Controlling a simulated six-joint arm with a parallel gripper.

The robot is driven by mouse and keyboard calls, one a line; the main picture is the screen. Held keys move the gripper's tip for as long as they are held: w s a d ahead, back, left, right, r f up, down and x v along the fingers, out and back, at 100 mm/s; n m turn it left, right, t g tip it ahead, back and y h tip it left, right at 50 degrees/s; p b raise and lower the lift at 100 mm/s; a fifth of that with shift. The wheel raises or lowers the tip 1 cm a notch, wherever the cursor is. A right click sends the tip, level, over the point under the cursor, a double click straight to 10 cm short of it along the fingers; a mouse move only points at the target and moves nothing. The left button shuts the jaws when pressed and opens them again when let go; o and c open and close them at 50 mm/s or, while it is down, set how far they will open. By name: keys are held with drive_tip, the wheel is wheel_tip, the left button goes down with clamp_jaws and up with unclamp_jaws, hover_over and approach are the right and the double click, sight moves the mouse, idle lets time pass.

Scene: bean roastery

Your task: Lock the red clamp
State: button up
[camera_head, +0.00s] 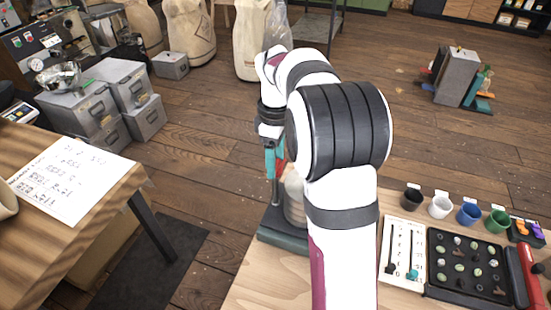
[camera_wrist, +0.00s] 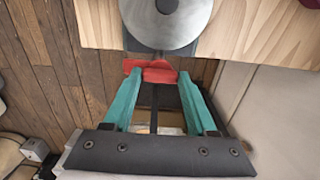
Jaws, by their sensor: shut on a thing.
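In the wrist view, the red clamp (camera_wrist: 151,66) shows as a red piece at the near edge of a round grey disc (camera_wrist: 168,22). My gripper (camera_wrist: 158,75) has its two teal fingers on either side of the red piece, closed on it. In the head view, my arm hides most of this spot. A teal finger (camera_head: 269,163) shows left of the arm, with a small bit of red beside it. Below stands a device with a dark green base (camera_head: 283,241) and a pale body (camera_head: 293,197), both partly hidden. I cannot tell the clamp's exact position.
The bench bears a white card (camera_head: 402,250), a black sample tray (camera_head: 467,265) and several small cups at right. A second table (camera_head: 100,215) with a written sheet stands at left. Grey boxes and sacks stand behind. Floor between the tables is mostly clear.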

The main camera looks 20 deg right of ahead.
drive_tip(key=m, duration=0.4)
drive_tip(key=shift+m, duration=0.3)
drive_tip(key=m, duration=0.4)
drive_tip(key=shift+m, duration=0.3)
drive_tip(key=m, duration=0.4)
drive_tip(key=shift+m, duration=2.4)
